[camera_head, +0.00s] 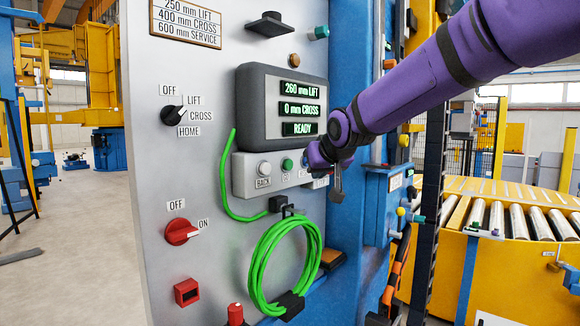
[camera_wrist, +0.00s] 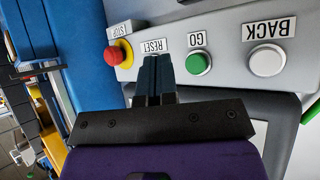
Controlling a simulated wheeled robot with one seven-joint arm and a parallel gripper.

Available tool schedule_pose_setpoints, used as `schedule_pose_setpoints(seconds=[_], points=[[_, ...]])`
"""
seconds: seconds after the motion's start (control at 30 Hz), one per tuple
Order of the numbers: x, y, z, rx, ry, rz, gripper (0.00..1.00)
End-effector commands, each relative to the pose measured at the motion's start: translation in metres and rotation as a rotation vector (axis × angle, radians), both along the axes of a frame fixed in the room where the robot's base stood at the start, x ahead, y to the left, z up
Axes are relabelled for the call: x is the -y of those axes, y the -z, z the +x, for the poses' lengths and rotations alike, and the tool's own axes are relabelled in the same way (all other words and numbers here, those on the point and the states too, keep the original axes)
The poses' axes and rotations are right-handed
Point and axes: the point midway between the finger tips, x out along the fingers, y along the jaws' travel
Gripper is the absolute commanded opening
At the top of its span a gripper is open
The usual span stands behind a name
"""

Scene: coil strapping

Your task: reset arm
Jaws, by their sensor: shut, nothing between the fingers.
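My gripper (camera_wrist: 155,62) is shut and empty. In the wrist view, which shows the panel upside down, its fingertips are in front of the RESET label (camera_wrist: 157,46) and hide the button there. I cannot tell whether they touch it. The green GO button (camera_wrist: 199,63) and white BACK button (camera_wrist: 267,60) are to the right; the red STOP button (camera_wrist: 118,52) on its yellow collar is to the left. In the head view, my purple arm reaches in from the upper right to the button box (camera_head: 243,175). The display (camera_head: 301,108) reads 260 mm LIFT, 0 mm CROSS, READY.
The grey cabinet also carries a black selector knob (camera_head: 173,114), a red ON/OFF switch (camera_head: 181,232) and a coiled green cable (camera_head: 257,268). A blue column stands beside it. A yellow roller conveyor (camera_head: 455,262) is at the right. Open floor lies to the left.

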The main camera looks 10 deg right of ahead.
Motion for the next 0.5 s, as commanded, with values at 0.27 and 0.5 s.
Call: schedule_pose_setpoints(seconds=[0.27,0.5], points=[[0.002,-0.001,-0.006,-0.006,0.002,-0.001,0.0],[0.024,0.0,-0.081,-0.099,0.033,-0.009,0.0]])
